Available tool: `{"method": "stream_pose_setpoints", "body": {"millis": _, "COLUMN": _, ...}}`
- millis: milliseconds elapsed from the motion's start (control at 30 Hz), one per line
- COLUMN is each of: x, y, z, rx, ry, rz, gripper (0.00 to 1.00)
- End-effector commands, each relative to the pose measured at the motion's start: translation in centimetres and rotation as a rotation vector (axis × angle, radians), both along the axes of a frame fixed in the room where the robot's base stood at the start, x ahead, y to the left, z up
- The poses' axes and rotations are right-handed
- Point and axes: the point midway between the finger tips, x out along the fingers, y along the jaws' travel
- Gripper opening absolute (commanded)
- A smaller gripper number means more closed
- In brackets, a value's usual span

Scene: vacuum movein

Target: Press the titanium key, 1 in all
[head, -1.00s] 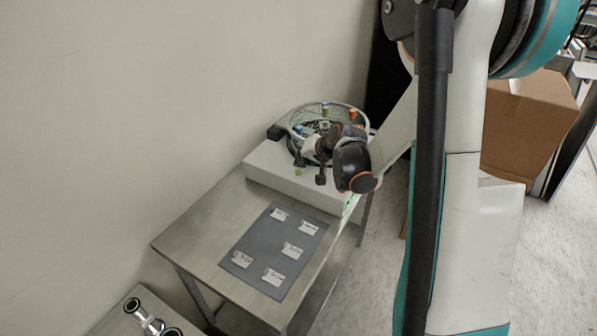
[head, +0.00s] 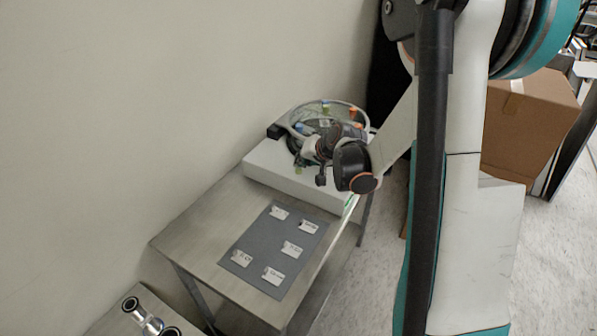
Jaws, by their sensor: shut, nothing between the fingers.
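A dark grey mat (head: 262,245) on the metal table bears several small white labelled plates, such as one at its upper left (head: 279,213) and one at its lower right (head: 273,276). Their lettering is too small to read, so I cannot tell which, if any, is the titanium key. My gripper (head: 321,178) is shut and empty at the end of my arm, above the white box behind the mat. My wrist partly hides it. It is apart from the plates.
A white box (head: 325,195) at the table's back bears a round vacuum fixture (head: 294,127) with coloured parts, partly hidden by my arm. The wall (head: 130,110) runs along the left. A metal fitting (head: 152,325) lies at lower left. A cardboard box (head: 530,125) stands right.

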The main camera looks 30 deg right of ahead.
Motion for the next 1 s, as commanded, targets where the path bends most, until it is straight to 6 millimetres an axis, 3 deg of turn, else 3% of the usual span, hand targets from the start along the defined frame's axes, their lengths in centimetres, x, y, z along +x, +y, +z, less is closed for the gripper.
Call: {"method": "stream_pose_setpoints", "body": {"millis": 1000, "x": 0.0, "y": 0.0, "z": -0.75, "rx": 0.0, "ry": 0.0, "rz": 0.0, "gripper": 0.0}}
